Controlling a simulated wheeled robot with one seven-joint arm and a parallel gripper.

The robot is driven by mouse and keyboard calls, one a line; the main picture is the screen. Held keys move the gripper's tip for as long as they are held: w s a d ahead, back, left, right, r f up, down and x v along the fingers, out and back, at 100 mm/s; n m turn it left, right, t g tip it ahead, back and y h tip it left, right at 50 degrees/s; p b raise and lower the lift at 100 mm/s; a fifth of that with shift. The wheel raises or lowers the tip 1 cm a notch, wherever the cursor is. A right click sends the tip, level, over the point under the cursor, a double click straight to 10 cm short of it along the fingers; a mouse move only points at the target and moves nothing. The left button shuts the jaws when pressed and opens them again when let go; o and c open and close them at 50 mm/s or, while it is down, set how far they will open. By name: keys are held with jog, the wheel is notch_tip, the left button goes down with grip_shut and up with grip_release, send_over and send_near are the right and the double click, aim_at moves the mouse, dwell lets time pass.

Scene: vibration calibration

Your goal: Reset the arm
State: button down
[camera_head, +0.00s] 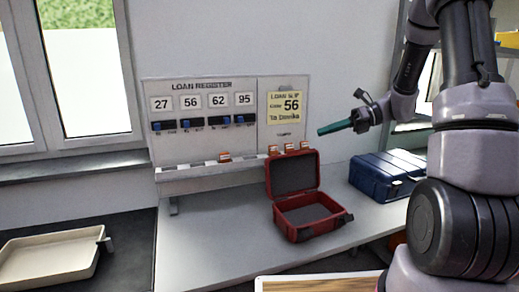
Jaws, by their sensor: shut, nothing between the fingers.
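My gripper (328,130) is shut, with its green fingers together and nothing between them. It points left, in the air in front of the wall just right of the loan slip panel (284,137). It is above the open red case (308,218) and touches nothing that I can see. My arm (440,110) comes in from the right side of the view and is bent.
The loan register board (205,88) shows 27, 56, 62 and 95 above blue sliders. A shut blue case (385,172) stands at the right of the grey table (200,255). A beige tray (50,257) is at the left. The table's left part is clear.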

jog(key=s+d+r+n+t+h, duration=0.1)
jog(key=s+r+n+t+h, duration=0.2)
jog(key=s+r+n+h, duration=0.3)
jog(key=s+d+r+n+t+h, duration=0.2)
jog(key=s+r+n+h, duration=0.4)
jog(key=s+n, duration=0.8)
jog(key=shift+r+n+t, duration=0.65)
jog(key=shift+n+t, duration=0.25)
jog(key=shift+n, duration=0.6)
